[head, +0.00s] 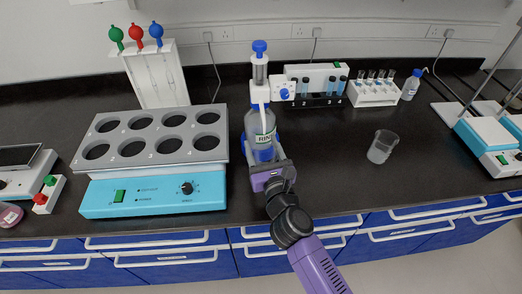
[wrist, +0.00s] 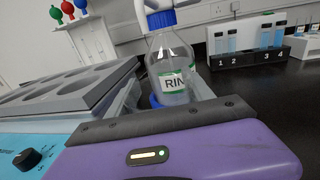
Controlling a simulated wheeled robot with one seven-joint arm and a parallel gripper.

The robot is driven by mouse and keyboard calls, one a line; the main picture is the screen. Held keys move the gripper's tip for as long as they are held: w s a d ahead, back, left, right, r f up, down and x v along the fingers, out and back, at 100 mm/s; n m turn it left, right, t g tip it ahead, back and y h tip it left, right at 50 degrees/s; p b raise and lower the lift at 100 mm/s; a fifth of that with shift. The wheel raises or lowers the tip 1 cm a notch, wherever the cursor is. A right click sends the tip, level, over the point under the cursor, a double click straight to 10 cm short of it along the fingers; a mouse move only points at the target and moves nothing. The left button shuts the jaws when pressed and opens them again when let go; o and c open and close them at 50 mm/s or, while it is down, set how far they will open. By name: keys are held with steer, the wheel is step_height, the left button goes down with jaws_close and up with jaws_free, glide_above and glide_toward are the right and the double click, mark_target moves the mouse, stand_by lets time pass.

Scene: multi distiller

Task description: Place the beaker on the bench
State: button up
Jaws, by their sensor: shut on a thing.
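The beaker (head: 382,146) is clear, empty-looking glass and stands on the black bench (head: 420,172), right of the middle in the head view. It does not show in the wrist view. My gripper (head: 266,165) is at the clear bottle (head: 260,125) labelled "RIN…", well left of the beaker. In the wrist view, the bottle (wrist: 168,60) stands upright between the fingers of my gripper (wrist: 165,92), which look shut on its lower part. The bottle has a blue collar and a pump top. The exact finger contact is hard to see.
A heating block (head: 150,140) with several round wells stands close on the left. Behind are a pipette stand (head: 155,75), a numbered black vial rack (head: 318,100) and a white tube rack (head: 374,95). A turquoise device (head: 488,140) is at far right. Bench around the beaker is clear.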

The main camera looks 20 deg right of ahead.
mark_target(262, 155)
steer(key=shift+w+d, duration=0.1)
steer(key=shift+w, duration=0.45)
steer(key=shift+f+b, duration=1.35)
steer(key=shift+f, duration=0.35)
steer(key=shift+f, duration=0.2)
steer(key=o, duration=1.4)
steer(key=shift+r, duration=0.1)
steer(key=shift+s+r, duration=0.1)
steer(key=s, duration=0.4)
steer(key=s+a+b, duration=0.1)
steer(key=s, duration=0.6)
steer(key=shift+s+a, duration=0.35)
steer(key=shift+a, duration=0.05)
